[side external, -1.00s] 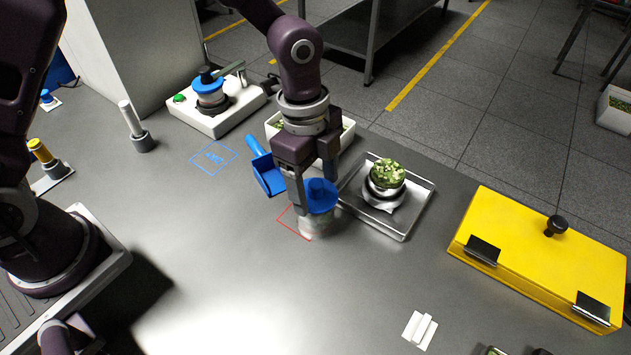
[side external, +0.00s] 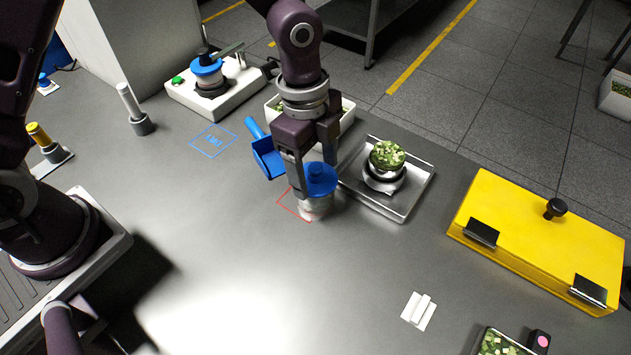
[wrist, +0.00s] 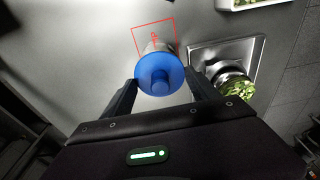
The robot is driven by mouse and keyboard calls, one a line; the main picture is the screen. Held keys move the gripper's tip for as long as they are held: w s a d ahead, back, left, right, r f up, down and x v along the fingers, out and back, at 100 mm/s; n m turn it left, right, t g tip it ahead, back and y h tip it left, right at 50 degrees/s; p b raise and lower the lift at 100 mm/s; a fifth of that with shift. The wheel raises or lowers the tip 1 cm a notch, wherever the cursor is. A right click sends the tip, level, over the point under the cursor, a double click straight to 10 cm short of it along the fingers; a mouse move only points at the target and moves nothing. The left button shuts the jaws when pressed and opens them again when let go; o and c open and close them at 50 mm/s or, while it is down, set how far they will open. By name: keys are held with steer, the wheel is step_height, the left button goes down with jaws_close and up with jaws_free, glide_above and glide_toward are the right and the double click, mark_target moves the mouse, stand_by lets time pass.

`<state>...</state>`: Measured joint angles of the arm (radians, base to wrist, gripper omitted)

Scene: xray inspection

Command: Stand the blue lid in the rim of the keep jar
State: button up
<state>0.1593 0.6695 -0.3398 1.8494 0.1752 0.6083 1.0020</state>
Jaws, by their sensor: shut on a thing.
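My gripper (wrist: 158,88) is shut on the blue lid (side external: 318,176), a round disc with a knob on top; the lid also shows in the wrist view (wrist: 160,76), between the two fingers. In the wrist view, part of the jar (wrist: 160,46) shows past the lid's far edge. The lid hides the jar's rim. I cannot tell whether the lid touches the rim or hovers just above it.
A metal tray (side external: 410,204) with a jar of green pieces (side external: 386,156) stands close right. A blue scoop (side external: 267,157) and white bin (side external: 347,118) are behind the gripper. A yellow box (side external: 540,235) is at right; the front table is mostly clear.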

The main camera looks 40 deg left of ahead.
steer(key=shift+f, duration=0.45)
stand_by(1.0)
steer(key=o, duration=1.6)
steer(key=r, duration=0.5)
steer(key=a+r, duration=0.1)
steer(key=r, duration=0.1)
steer(key=shift+r, duration=0.15)
steer(key=s+a+r+n+t+y, duration=0.1)
steer(key=s+a+r+n+t, duration=0.1)
steer(key=s+a+r+n, duration=0.5)
steer(key=s+a+r+n+t, duration=0.1)
steer(key=s+a+r+n, duration=0.1)
steer(key=s+a+n, duration=0.1)
steer(key=s+a+r+n+t, duration=0.1)
steer(key=s+a+r+n, duration=0.1)
steer(key=s+a+n, duration=0.1)
steer(key=s+a+r+n+t, duration=0.1)
steer(key=s+a+r+n, duration=0.1)
steer(key=s+n, duration=0.3)
steer(key=shift+s+a+t, duration=0.3)
steer(key=shift+s+a, duration=0.2)
steer(key=shift+s, duration=0.1)
